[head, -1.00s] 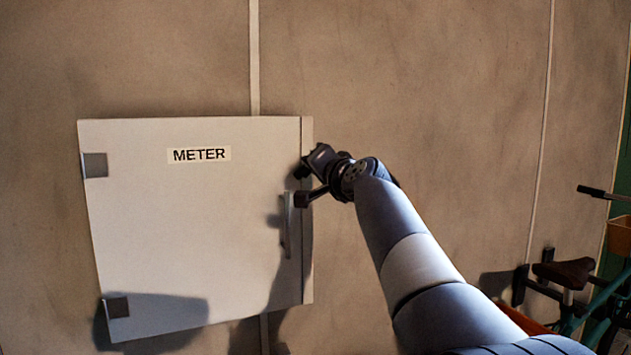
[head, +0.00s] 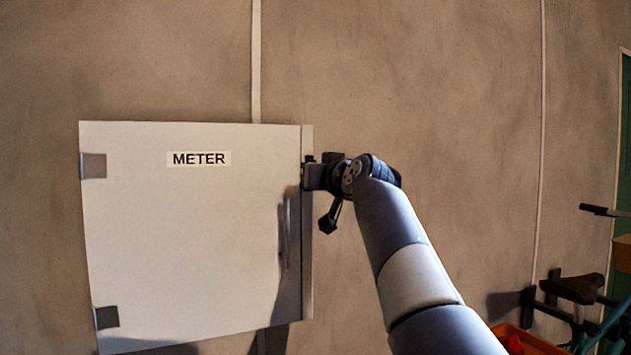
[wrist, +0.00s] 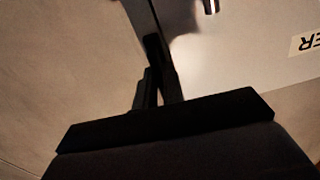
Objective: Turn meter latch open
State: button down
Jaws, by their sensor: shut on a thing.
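My gripper (head: 309,175) is at the door's upper right edge, shut on what appears to be the meter latch. My gripper hides the latch in the head view. In the wrist view my dark fingers (wrist: 157,75) meet at the door's edge seam, and I cannot separate the latch from them.
A bicycle with a dark saddle (head: 573,288) stands at the lower right, near an orange-red bin (head: 535,340). A green door frame (head: 624,140) is at the far right.

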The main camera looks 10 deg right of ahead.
jog(key=shift+f+n, duration=0.1)
jog(key=shift+n, duration=0.3)
jog(key=c, duration=1.5)
grip_release()
jog(key=s+b, duration=0.1)
jog(key=s, duration=0.2)
jog(key=s+d+b, duration=0.1)
jog(key=s, duration=0.3)
jog(key=s+d+b, duration=0.1)
jog(key=s+b, duration=0.1)
jog(key=s, duration=0.1)
jog(key=shift+s, duration=0.3)
jog(key=w+p, duration=0.1)
jog(key=w, duration=0.2)
jog(key=w+a+p, duration=0.1)
jog(key=w, duration=0.3)
jog(key=w+a+p, duration=0.1)
jog(key=w+p, duration=0.1)
jog(key=w, duration=0.1)
jog(key=shift+w, duration=0.35)
